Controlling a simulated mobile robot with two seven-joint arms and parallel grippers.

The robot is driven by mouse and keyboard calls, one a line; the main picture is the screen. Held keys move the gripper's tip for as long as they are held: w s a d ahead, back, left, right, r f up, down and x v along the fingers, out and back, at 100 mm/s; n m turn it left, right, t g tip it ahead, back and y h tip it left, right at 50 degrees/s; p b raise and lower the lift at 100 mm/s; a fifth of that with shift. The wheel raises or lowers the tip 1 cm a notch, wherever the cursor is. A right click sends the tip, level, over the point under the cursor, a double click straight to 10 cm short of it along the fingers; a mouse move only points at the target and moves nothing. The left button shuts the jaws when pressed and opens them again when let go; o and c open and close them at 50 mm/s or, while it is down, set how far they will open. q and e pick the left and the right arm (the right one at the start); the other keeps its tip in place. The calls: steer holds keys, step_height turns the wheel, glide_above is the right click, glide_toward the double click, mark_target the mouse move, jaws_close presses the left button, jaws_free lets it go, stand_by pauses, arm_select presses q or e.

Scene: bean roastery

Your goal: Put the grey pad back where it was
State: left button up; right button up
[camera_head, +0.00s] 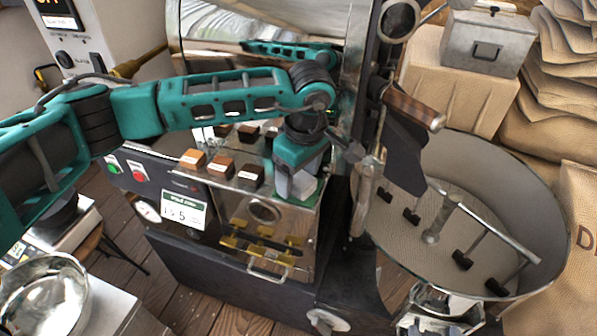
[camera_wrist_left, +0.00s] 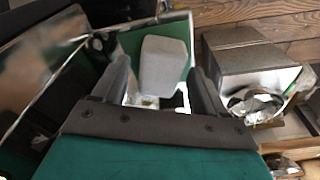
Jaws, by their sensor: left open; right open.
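The grey pad (camera_wrist_left: 165,66) is a pale grey, rounded block in the left wrist view. It lies between the two fingers of my left gripper (camera_wrist_left: 160,92), over a green patch (camera_wrist_left: 135,42). The fingers are open, with a gap visible on each side of the pad. In the head view my left gripper (camera_head: 303,186) points down at the right front corner of the machine's steel top, over the green patch (camera_head: 317,186). A pale shape shows at its fingertips, but the gripper partly hides it. My right gripper is not in view.
Several labelled wooden blocks (camera_head: 220,166) stand on the steel top left of my gripper. A price card (camera_head: 183,212) hangs on the front. The round cooling tray (camera_head: 545,245) with stirring arms is at right. A wooden handle (camera_head: 413,108) juts out nearby. A metal bowl (camera_head: 42,295) sits lower left.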

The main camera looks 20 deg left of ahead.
mark_target(304, 181)
arm_select(q)
steer(key=shift+r, duration=0.1)
step_height(304, 181, up, 12)
steer(key=d, duration=0.1)
steer(key=shift+s+d+b, duration=0.15)
steer(key=shift+s+b, duration=0.15)
stand_by(0.3)
